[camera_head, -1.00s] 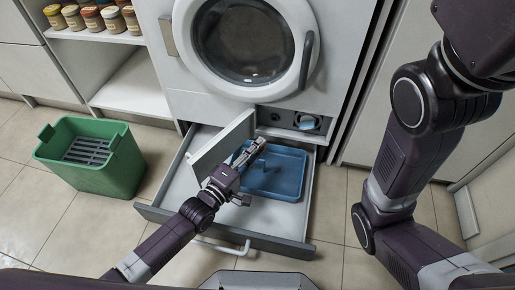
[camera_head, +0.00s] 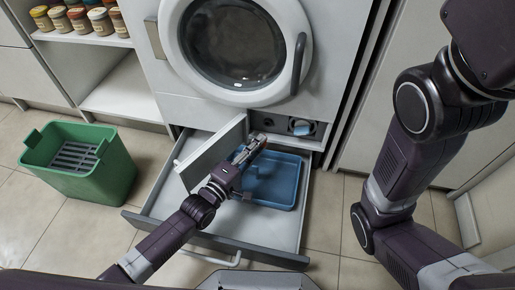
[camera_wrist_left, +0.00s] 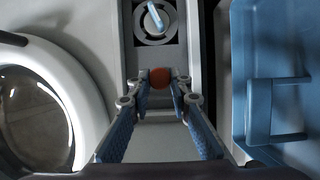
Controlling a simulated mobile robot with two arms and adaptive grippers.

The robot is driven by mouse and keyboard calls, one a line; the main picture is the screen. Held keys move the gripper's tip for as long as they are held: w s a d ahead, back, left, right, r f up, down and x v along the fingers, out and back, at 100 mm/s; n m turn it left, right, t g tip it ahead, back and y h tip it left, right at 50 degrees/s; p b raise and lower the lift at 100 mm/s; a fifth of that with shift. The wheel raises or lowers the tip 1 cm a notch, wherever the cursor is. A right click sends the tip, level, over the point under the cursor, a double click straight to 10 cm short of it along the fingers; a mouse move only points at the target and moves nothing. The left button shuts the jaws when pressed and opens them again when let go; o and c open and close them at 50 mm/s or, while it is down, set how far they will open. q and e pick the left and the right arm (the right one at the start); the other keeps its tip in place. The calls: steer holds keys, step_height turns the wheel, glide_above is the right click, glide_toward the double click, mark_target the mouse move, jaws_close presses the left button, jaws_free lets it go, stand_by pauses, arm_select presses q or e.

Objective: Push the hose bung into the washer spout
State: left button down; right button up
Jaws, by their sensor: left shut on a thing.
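My left gripper (camera_head: 259,141) is shut on the bung (camera_wrist_left: 160,77), a small reddish-brown round piece between its fingertips in the left wrist view. The gripper is just in front of the washer's lower service recess (camera_head: 286,122). A dark round spot (camera_head: 268,122), perhaps the spout, shows there just beyond the fingertips in the head view. The bung hides what lies behind it in the wrist view, and I cannot tell whether it touches the spout. A blue filter knob (camera_head: 301,128) sits to the right in the recess; it also shows in the wrist view (camera_wrist_left: 154,18). My right gripper is out of view.
A white flap (camera_head: 212,153) stands open left of the gripper. Below is an open drawer (camera_head: 285,227) holding a blue tray (camera_head: 275,190). The washer door (camera_head: 235,48) is above. A green basket (camera_head: 110,170) stands on the floor at left.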

mark_target(271, 122)
arm_select(q)
steer(key=w+b, duration=0.1)
steer(key=w, duration=0.1)
steer(key=w+d+b, duration=0.1)
steer(key=w+b, duration=0.1)
steer(key=shift+w, duration=0.4)
steer(key=shift+p, duration=0.5)
stand_by(1.8)
steer(key=shift+w+d+b, duration=0.15)
steer(key=shift+w+b, duration=0.25)
steer(key=shift+w, duration=0.15)
stand_by(0.4)
steer(key=c, duration=1.7)
jaws_free()
steer(key=v, duration=1.2)
